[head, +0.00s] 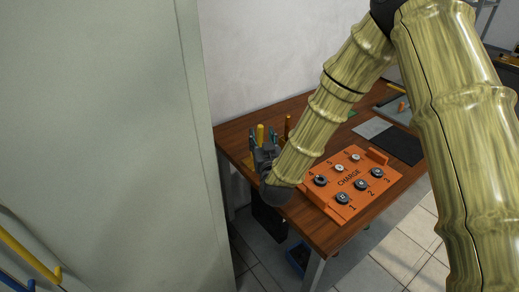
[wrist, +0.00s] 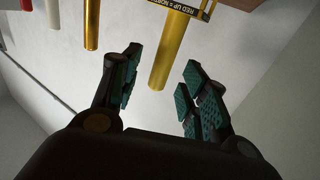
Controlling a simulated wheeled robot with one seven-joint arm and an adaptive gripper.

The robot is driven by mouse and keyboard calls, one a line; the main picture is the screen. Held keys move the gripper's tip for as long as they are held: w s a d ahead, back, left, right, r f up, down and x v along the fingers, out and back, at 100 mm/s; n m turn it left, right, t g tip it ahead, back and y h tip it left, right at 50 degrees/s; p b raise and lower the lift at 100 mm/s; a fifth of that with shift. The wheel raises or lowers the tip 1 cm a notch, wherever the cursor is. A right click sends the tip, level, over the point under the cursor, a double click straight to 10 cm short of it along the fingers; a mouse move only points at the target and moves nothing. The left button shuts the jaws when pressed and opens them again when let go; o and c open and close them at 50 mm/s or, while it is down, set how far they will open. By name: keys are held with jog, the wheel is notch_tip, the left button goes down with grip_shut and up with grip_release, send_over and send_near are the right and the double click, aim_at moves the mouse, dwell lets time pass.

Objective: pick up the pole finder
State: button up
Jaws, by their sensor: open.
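A yellow rod (wrist: 172,50), which seems to be the pole finder, reaches down from the top edge in the wrist view. A dark label at its upper end reads "RED UP = NORTH". My gripper (wrist: 160,68) is open, with teal finger pads on either side of the rod's free end; I cannot tell whether either pad touches it.
A brass rod (wrist: 91,25), a white one (wrist: 52,14) and a red one (wrist: 27,4) stand to the left in the wrist view. An orange CHARGE board (head: 349,205) with numbered round pieces lies on the wooden table (head: 325,238). A grey panel (head: 110,140) stands close on the left.

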aim_at(261, 134)
jog(key=shift+w+a, duration=0.15)
jog(key=shift+w, duration=0.65)
jog(key=shift+w+a, duration=0.15)
jog(key=shift+w, duration=0.6)
grip_shut()
jog(key=shift+r, duration=0.1)
